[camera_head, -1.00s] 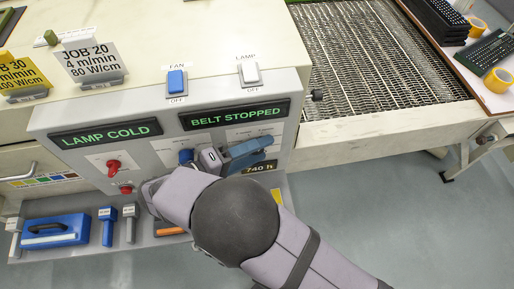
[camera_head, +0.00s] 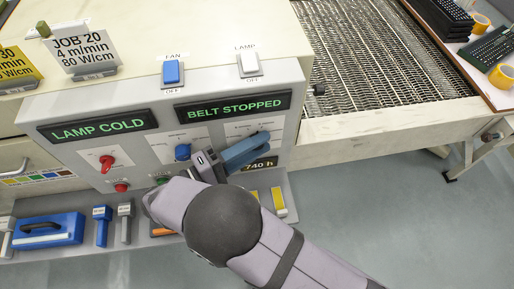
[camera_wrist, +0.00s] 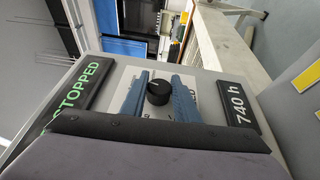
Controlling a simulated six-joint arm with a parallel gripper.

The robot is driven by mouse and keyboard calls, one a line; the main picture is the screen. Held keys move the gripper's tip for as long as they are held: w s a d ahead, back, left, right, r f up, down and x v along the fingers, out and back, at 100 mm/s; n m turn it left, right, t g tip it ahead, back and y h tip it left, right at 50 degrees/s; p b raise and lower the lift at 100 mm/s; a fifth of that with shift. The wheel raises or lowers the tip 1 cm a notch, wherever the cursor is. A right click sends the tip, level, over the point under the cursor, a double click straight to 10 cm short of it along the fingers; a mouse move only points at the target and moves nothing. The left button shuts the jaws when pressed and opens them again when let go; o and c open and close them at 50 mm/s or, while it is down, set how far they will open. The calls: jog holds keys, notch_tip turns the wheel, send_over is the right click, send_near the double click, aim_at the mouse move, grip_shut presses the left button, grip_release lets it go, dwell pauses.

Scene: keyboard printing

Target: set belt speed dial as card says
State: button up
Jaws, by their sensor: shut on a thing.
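My gripper (camera_wrist: 159,95) has two blue fingers, and they are shut on a round black dial (camera_wrist: 158,88) on the sloping grey control panel. In the head view my gripper (camera_head: 243,151) covers this dial at the panel's right side, below the green "BELT STOPPED" display (camera_head: 233,106). The dial's scale is mostly hidden by the fingers, so its setting cannot be read. A white card (camera_head: 82,44) at the upper left reads "JOB 20, 4 m/min, 80 W/cm". A yellow card (camera_head: 14,66) stands left of it, partly cut off.
A blue knob (camera_head: 183,152) sits just left of my gripper, and a red knob (camera_head: 106,163) farther left. Blue fan (camera_head: 172,73) and white lamp (camera_head: 248,65) switches stand above. A "740 h" display (camera_wrist: 238,104) is close beside the fingers. Tools lie on a shelf below.

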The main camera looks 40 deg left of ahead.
jog(key=shift+r+n+t+h+p, duration=0.2)
jog(key=shift+n+t+h+p, duration=0.25)
jog(key=shift+t+p, duration=0.6)
jog(key=shift+p, duration=0.9)
jog(key=shift+f+n+t+p, duration=0.2)
jog(key=shift+n+t+p, duration=0.05)
jog(key=shift+p, duration=0.15)
jog(key=o, duration=1)
jog(key=shift+o, duration=0.2)
jog(key=shift+f+g+b, duration=0.25)
jog(key=shift+g+b, duration=0.15)
jog(key=shift+b, duration=1.3)
